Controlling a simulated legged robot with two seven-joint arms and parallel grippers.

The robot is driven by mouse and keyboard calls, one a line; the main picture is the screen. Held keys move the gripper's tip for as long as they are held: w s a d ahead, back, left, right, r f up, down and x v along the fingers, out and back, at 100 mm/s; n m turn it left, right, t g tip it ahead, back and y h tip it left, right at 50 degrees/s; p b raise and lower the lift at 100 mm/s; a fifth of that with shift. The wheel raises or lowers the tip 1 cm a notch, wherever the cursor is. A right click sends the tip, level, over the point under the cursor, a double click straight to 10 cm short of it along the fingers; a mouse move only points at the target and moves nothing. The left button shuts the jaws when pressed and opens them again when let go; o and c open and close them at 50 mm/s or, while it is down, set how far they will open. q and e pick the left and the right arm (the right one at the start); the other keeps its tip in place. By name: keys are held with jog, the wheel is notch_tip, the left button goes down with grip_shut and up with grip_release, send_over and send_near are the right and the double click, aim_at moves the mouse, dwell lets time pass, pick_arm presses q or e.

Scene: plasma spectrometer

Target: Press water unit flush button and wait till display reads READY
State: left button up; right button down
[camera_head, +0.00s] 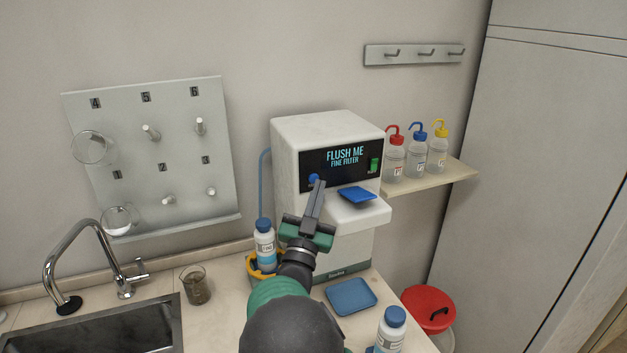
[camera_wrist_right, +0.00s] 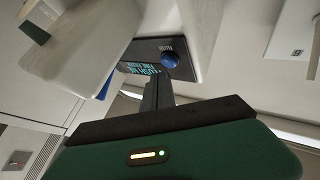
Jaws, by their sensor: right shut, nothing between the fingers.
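The water unit (camera_head: 335,135) is a white box on the counter against the wall. Its dark display (camera_head: 345,158) reads "FLUSH ME FINE FILTER" in cyan letters. A round blue flush button (camera_head: 313,179) sits at the panel's lower left; it also shows in the right wrist view (camera_wrist_right: 169,61). My right gripper (camera_head: 319,184) is shut and empty, its fingertips just beside the button in the head view. In the right wrist view the fingertips (camera_wrist_right: 158,80) are close below the button; I cannot tell whether they touch it. My left gripper is not in view.
A blue tray (camera_head: 351,297) and a blue-capped bottle (camera_head: 391,330) are on the counter. Another bottle (camera_head: 265,244) and a beaker (camera_head: 196,285) stand left of my arm. A sink (camera_head: 120,330) is at left. Wash bottles (camera_head: 417,155) stand on a right shelf.

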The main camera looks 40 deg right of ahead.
jog(key=shift+d, duration=0.1)
jog(key=shift+w+d, duration=0.2)
jog(key=shift+w, duration=0.15)
jog(key=shift+w+d+b, duration=0.1)
jog(key=shift+w+b, duration=0.25)
jog(key=shift+w, duration=0.05)
dwell(0.6)
jog(key=shift+s, duration=0.15)
jog(key=shift+s+a, duration=0.3)
jog(key=shift+s, duration=0.35)
jog(key=shift+s+a, duration=0.25)
jog(key=shift+s, duration=0.55)
jog(key=shift+s+a, duration=0.3)
jog(key=shift+s, duration=0.45)
jog(key=shift+s+a, duration=0.25)
jog(key=shift+s, duration=0.55)
